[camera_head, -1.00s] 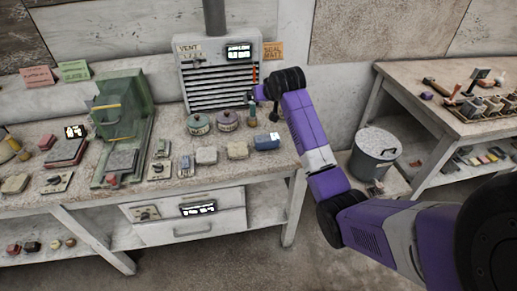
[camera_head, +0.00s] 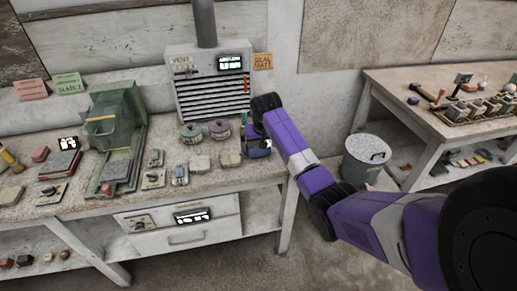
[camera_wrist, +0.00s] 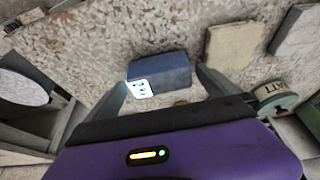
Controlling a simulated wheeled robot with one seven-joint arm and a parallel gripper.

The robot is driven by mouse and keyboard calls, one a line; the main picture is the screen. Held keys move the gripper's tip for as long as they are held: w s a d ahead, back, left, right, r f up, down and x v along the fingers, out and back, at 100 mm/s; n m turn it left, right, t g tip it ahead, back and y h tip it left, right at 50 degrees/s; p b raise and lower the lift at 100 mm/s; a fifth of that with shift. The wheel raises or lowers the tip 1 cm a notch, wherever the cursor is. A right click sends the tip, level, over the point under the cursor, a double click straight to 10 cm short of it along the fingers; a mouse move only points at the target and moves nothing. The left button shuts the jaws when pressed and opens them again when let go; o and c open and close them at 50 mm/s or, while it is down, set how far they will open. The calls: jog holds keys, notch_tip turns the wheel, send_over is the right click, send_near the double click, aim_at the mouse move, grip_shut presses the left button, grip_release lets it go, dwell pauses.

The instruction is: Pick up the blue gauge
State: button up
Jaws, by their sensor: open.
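The blue gauge (camera_wrist: 172,70) is a small blue box with a lit white display on one end. It lies on the speckled bench top in the wrist view. My gripper (camera_wrist: 163,80) is open, with one finger at each side of the gauge and nothing held. Whether the fingers touch it, I cannot tell. In the head view the gauge (camera_head: 257,152) shows only partly beneath my gripper, at the right end of the bench, and the fingertips are hard to make out there.
Pale blocks (camera_head: 230,158) lie left of the gauge. The vent unit (camera_head: 212,85) rises behind. A lidded bin (camera_head: 366,158) stands right of the bench.

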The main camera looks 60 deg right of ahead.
jog(key=shift+x, duration=0.75)
jog(key=shift+c, duration=0.2)
jog(key=c, duration=1.6)
notch_tip(320, 180, up, 20)
jog(key=shift+r+b, duration=0.1)
jog(key=shift+b, duration=0.95)
